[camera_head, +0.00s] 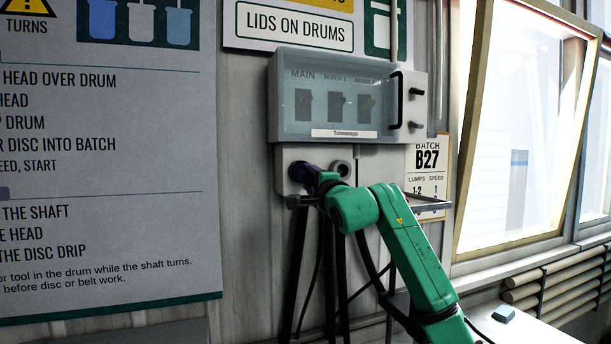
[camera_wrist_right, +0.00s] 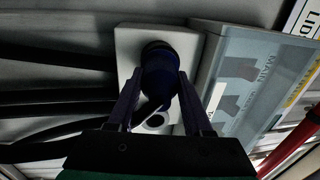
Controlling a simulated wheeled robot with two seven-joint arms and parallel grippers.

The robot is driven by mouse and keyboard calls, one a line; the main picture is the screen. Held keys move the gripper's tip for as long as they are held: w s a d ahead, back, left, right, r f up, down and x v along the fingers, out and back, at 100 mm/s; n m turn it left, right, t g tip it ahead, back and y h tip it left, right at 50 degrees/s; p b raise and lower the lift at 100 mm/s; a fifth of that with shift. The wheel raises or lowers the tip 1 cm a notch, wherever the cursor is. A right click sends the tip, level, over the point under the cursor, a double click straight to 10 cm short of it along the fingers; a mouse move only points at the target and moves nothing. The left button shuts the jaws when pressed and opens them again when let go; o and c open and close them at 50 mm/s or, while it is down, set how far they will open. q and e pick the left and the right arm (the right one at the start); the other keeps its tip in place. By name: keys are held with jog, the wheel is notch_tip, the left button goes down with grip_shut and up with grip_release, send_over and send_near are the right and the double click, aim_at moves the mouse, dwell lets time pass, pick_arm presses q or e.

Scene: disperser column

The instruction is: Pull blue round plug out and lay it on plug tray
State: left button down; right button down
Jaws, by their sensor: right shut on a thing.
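The blue round plug (camera_head: 298,172) sits at the left socket of the grey socket plate, under the switch box. In the right wrist view the dark blue plug (camera_wrist_right: 160,72) stands between my fingers, its far end at the plate. My right gripper (camera_head: 313,178) is shut on the plug, with one finger on each side (camera_wrist_right: 160,85). A narrow grey ledge (camera_head: 430,204) below the plate may be the plug tray; my arm covers much of it. My left gripper is not in view.
A switch box (camera_head: 335,100) with a clear cover and black handle is above. Dark cables (camera_head: 298,260) hang below.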

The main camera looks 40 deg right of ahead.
jog(key=b+v, duration=0.4)
jog(key=v, duration=0.1)
jog(key=shift+s+a, duration=0.15)
jog(key=shift+s, duration=0.2)
dwell(0.6)
